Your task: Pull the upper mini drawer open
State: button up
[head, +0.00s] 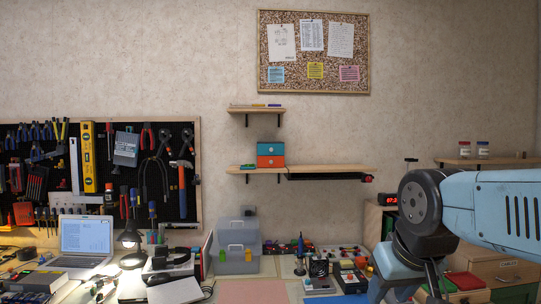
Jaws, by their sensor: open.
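A small two-drawer unit stands on the lower wall shelf, right of the picture's left half. Its upper mini drawer (270,149) is teal with a small dark handle mark, and it looks closed. The lower drawer (270,161) is orange and also looks closed. My arm comes in from the right and bends downward at the lower right, well to the right of the unit and apart from it. My gripper is not visible; the arm runs out of the picture at the bottom edge.
The lower shelf (325,169) also carries a small flat item left of the unit; a dark bar hangs under its right part. A smaller shelf (245,109) is above. A grey case (238,245) and a crowded bench lie below. The wall beside the unit is clear.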

aim_at(275, 150)
jog(key=k, duration=0.65)
jog(key=u, duration=0.45)
jog(key=i, duration=2.1)
jog(key=z, duration=0.45)
